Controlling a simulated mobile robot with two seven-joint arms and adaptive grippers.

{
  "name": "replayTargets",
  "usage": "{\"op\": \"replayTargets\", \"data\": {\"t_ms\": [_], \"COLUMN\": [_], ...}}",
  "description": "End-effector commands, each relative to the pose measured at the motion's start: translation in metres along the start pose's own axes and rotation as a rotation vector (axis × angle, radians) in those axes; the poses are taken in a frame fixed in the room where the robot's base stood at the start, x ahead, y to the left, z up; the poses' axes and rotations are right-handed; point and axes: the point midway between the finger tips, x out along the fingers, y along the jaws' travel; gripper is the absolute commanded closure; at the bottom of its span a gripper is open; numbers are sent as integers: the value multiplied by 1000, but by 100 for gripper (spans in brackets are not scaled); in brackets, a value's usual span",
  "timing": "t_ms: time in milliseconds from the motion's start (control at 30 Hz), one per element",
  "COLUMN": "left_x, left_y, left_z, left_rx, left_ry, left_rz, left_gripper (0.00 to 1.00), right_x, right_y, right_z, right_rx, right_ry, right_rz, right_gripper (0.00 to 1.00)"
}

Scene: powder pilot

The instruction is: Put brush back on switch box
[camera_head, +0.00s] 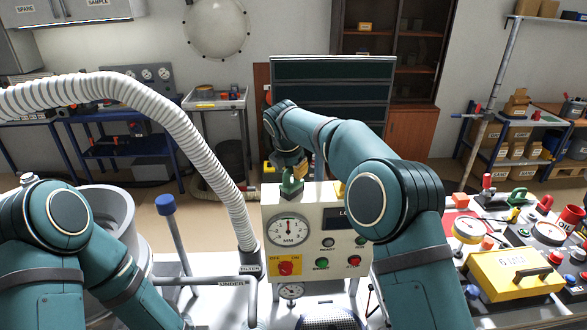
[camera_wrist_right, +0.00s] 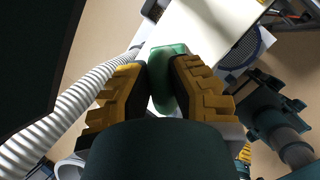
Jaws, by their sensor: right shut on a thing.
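The switch box (camera_head: 313,206) is a cream panel with a round dial, a small display, buttons and a red switch on a yellow plate, in the middle of the head view. The green brush (camera_head: 291,187) is upright at the left of the box's top edge; I cannot tell whether it touches the top or is just above it. My right gripper (camera_head: 288,170) reaches over the box from behind and is shut on the brush. In the wrist view the green handle (camera_wrist_right: 168,72) sits between the yellow-padded fingers (camera_wrist_right: 163,85). My left gripper is out of view; only its arm shows at left.
A ribbed white hose (camera_head: 165,115) arches down to the filter fitting just left of the box. A blue-capped post (camera_head: 166,205) stands farther left. At right, a crowded bench holds a yellow case (camera_head: 512,275) and several small tools.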

Motion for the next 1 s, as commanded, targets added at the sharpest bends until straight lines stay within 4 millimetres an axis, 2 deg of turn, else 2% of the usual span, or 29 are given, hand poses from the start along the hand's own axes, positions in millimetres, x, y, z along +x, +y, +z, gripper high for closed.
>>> {"op": "replayTargets", "data": {"t_ms": [133,167,200,233,633,767,1000], "left_x": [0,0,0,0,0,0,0], "left_y": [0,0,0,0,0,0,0], "left_z": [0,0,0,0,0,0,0], "left_rx": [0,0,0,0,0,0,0], "left_ry": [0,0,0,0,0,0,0], "left_rz": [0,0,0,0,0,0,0], "left_gripper": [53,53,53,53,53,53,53], "right_x": [2,3,2,2,-4,-22,-72], "right_y": [0,0,0,0,0,1,1], "right_z": [-1,-1,-1,-1,0,0,0], "right_rx": [0,0,0,0,0,0,0], "right_ry": [0,0,0,0,0,-1,-1], "right_rz": [1,1,1,1,1,4,3], "right_gripper": [100,75,61,57,57,57,57]}}
